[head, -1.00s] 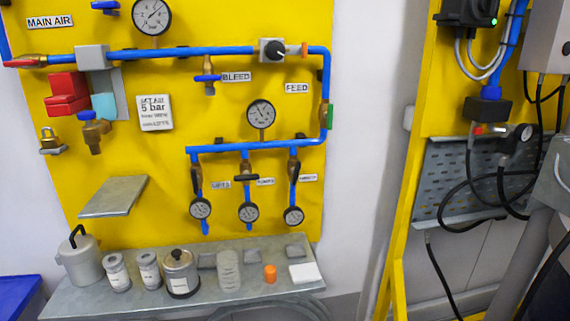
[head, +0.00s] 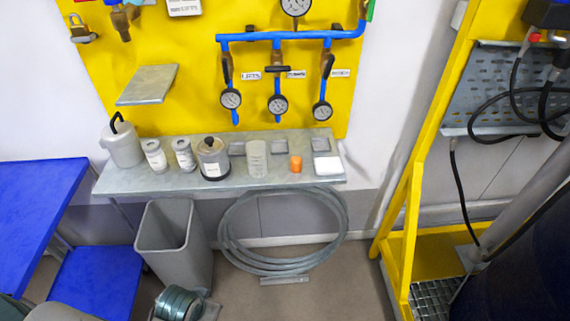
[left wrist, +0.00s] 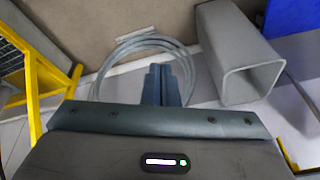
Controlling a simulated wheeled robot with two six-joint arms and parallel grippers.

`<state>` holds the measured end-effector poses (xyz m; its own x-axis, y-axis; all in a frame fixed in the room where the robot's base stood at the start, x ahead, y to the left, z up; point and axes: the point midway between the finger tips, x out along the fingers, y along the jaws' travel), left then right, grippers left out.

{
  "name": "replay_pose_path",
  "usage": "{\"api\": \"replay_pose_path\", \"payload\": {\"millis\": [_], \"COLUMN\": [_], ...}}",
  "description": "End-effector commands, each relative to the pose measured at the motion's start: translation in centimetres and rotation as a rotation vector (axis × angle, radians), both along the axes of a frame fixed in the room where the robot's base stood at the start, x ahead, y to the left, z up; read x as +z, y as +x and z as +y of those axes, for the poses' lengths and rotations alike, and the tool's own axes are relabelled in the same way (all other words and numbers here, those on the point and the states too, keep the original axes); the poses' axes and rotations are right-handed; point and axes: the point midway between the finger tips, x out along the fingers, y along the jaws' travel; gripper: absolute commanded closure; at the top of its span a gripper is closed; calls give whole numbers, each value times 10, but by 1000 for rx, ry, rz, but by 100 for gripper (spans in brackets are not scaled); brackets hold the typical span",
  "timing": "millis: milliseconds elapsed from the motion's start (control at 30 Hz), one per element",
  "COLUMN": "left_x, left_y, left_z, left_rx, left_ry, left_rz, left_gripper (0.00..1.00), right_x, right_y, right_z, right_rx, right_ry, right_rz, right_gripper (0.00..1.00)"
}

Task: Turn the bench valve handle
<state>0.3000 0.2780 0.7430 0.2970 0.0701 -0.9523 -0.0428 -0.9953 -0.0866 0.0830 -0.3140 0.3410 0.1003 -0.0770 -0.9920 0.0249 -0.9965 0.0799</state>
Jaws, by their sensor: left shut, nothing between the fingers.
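Three branch valves hang from the blue manifold pipe on the yellow panel in the head view. The right-hand valve handle (head: 327,66), black and roughly upright, sits above a round gauge; its small label (head: 341,73) seems to read BENCH. The left valve handle (head: 228,68) is also upright, and the middle one (head: 277,69) lies crosswise. My left gripper (left wrist: 161,84) is shut and empty in the left wrist view, pointing toward the floor and hose coil. In the head view it appears low, at the bottom edge, far below the valves. My right gripper is not in view.
A metal shelf (head: 130,184) with canisters, a jar and an orange cap juts out below the valves. Under it are a grey bin (head: 180,263) and a hose coil (head: 230,243). A blue table (head: 35,215) stands left, a yellow frame (head: 408,225) right.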

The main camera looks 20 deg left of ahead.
Motion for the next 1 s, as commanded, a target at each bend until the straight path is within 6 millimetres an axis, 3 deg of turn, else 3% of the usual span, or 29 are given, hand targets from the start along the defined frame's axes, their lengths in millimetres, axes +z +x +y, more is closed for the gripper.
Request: {"api": "replay_pose_path", "payload": {"millis": [133, 200, 367, 567, 767, 867, 1000], "left_x": [58, 83, 107, 136, 189, 229, 297], "left_y": [15, 34, 75, 138, 232, 283, 346], "left_z": [-8, -14, -23, -34, -49, -58, -69], "left_rx": [29, 66, 139, 236, 364, 431, 511], "left_ry": [-35, -75, -161, -294, -519, -663, -881], "left_rz": [-66, -118, -204, -314, -456, -521, -592], "left_gripper": [100, 100, 100, 100, 100, 100, 100], "right_x": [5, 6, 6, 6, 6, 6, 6], "right_y": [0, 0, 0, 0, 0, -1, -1], "right_z": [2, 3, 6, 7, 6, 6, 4], "right_rx": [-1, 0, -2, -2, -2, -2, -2], "right_ry": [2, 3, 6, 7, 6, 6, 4], "right_rz": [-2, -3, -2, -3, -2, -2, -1], "right_gripper": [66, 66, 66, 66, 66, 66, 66]}}
